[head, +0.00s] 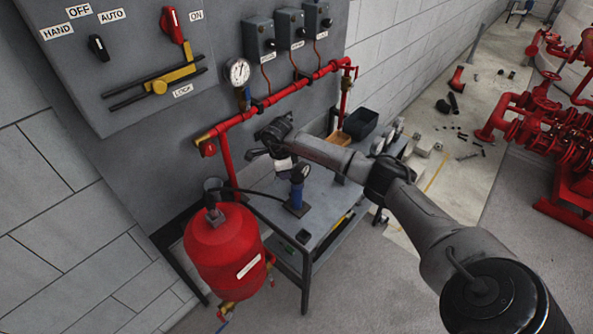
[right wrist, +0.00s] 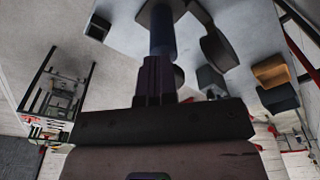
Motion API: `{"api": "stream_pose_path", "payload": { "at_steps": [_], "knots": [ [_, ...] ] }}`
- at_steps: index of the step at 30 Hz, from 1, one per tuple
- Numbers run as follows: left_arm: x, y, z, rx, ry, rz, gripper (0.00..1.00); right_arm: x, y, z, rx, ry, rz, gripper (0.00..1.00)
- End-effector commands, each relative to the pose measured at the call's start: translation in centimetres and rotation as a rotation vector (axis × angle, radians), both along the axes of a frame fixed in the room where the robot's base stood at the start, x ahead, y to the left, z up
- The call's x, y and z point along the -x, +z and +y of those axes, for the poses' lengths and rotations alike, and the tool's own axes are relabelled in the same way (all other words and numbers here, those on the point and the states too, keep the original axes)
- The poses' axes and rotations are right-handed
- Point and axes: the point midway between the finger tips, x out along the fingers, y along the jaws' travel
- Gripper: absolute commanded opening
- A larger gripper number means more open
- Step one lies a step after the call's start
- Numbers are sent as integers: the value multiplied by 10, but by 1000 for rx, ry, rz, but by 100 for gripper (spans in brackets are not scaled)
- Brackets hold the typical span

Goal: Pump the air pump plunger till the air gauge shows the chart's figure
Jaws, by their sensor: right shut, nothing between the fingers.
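The air pump (head: 297,188) is a small upright blue cylinder on a dark base, standing on the grey bench (head: 325,215). A dark hose runs from near it towards the red tank (head: 225,250). A white dial gauge (head: 238,72) hangs at the red wall pipe; its reading is too small to tell. My right gripper (head: 257,152) is above and left of the pump. Its fingers are shut and empty. In the right wrist view the shut fingers (right wrist: 154,80) point at the blue pump body (right wrist: 162,35), apparently close; I cannot tell whether they touch. My left gripper is not in view.
An orange tray (head: 338,139) and a black bin (head: 361,124) stand at the bench's back. The red pipe (head: 290,91) runs along the wall. A panel with switches (head: 135,60) hangs at upper left. Red pump machinery (head: 560,120) stands at right. The floor in front is free.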

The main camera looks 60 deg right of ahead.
Motion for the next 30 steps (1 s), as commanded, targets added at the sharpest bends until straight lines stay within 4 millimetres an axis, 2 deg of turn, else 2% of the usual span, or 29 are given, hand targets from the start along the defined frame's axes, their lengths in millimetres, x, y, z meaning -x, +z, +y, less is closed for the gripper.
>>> {"api": "stream_pose_path", "payload": {
  "at_steps": [5, 18, 24, 30],
  "knots": [
    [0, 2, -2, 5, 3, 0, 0, -2, 22, 2, 1, 1, -1, 0],
    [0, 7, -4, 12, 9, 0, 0, -9, 106, 6, 2, 0, -4, 0],
    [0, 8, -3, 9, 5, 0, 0, -11, 128, 8, 0, 1, -4, 0],
    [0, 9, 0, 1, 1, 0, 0, -11, 136, 8, 1, 0, -3, 0]
  ]
}}
